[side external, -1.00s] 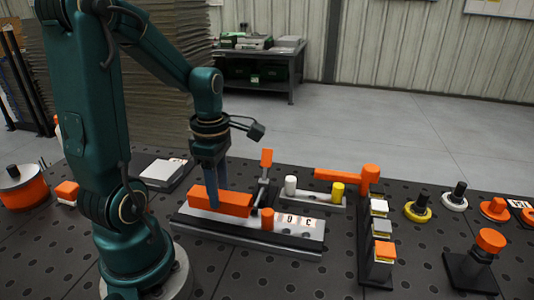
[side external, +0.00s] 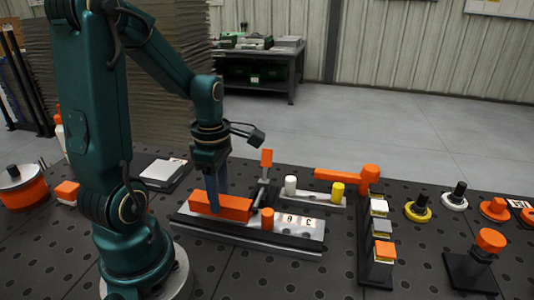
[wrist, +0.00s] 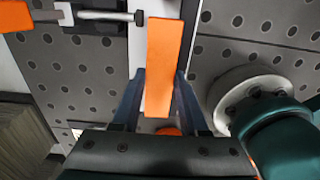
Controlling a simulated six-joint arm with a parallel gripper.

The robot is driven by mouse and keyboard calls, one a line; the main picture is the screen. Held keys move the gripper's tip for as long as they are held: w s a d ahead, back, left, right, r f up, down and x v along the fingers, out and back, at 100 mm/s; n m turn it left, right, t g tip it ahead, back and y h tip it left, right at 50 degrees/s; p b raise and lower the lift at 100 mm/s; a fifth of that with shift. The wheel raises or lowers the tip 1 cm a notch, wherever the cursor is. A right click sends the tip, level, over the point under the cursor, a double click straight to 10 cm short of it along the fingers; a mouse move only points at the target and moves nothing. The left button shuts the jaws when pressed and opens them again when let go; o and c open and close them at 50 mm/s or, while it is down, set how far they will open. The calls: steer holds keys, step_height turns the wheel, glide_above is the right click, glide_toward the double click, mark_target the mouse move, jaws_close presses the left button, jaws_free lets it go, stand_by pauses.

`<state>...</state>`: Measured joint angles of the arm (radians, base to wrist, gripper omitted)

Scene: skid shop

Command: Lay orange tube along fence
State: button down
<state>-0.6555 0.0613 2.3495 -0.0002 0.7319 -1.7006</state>
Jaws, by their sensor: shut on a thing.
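The orange tube (side external: 221,206) is a square-section bar lying level, low over the left part of a grey fixture plate (side external: 308,230). A dark rail (side external: 270,243) runs along the plate's near edge and looks like the fence; the tube looks roughly parallel to it. My gripper (side external: 219,203) points down with its blue fingers shut on the tube's middle. In the wrist view the tube (wrist: 164,60) runs lengthwise between the fingers (wrist: 158,105). Whether its underside touches the plate, or its side touches the rail, I cannot tell.
A toggle clamp with an orange handle (side external: 266,159) stands behind the tube's right end; its spindle (wrist: 138,17) is close to the tube. A rack of blocks (side external: 380,228) stands further right.

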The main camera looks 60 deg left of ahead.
steer(key=shift+f, duration=0.75)
steer(key=shift+c, duration=0.6)
jaws_free()
steer(key=shift+r, duration=3.5)
